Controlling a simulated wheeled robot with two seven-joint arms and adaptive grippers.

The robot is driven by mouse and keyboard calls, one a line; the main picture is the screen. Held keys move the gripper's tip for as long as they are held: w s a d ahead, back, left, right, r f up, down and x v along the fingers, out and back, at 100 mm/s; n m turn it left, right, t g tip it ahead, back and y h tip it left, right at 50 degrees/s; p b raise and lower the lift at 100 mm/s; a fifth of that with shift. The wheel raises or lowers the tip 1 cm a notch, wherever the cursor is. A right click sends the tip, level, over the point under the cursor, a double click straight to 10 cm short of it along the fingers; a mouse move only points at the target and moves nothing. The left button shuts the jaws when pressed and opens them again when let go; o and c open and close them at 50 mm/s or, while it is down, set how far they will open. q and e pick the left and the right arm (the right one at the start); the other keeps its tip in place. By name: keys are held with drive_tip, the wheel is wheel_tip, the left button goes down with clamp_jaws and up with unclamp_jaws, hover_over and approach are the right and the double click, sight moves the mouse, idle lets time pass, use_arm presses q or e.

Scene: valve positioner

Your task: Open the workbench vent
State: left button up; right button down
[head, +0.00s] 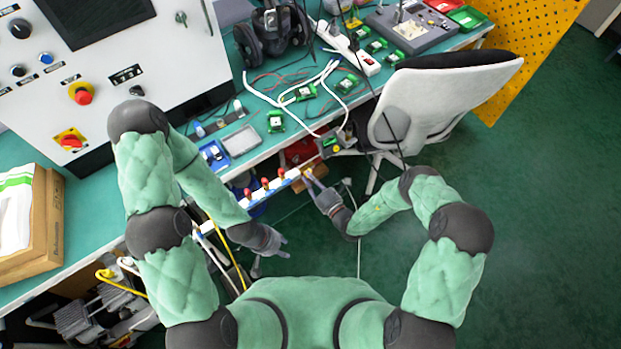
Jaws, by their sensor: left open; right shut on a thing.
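A white manifold rail (273,185) runs along the bench's front edge and carries several small red-handled valves (265,182). My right gripper (309,178) is at the rail's right end, shut on a small part there. The fingers mostly hide that part, and I cannot tell its shape or whether it is turned. My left gripper (284,247) is open and empty, below the rail and in front of the bench. No valve is labelled clearly enough to read as the vent.
The green-topped workbench (20,292) holds a control cabinet (150,60), a cardboard box (48,240), headphones (270,35) and a power strip (347,45). Cables hang below the rail. The floor at right is clear.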

drive_tip(key=m+p, duration=0.1)
drive_tip(key=m, duration=0.9)
drive_tip(key=shift+d, duration=0.15)
drive_tip(key=shift+m, duration=0.3)
idle(0.3)
drive_tip(key=c, duration=1.2)
unclamp_jaws()
drive_tip(key=shift+w, duration=0.1)
drive_tip(key=v, duration=1.2)
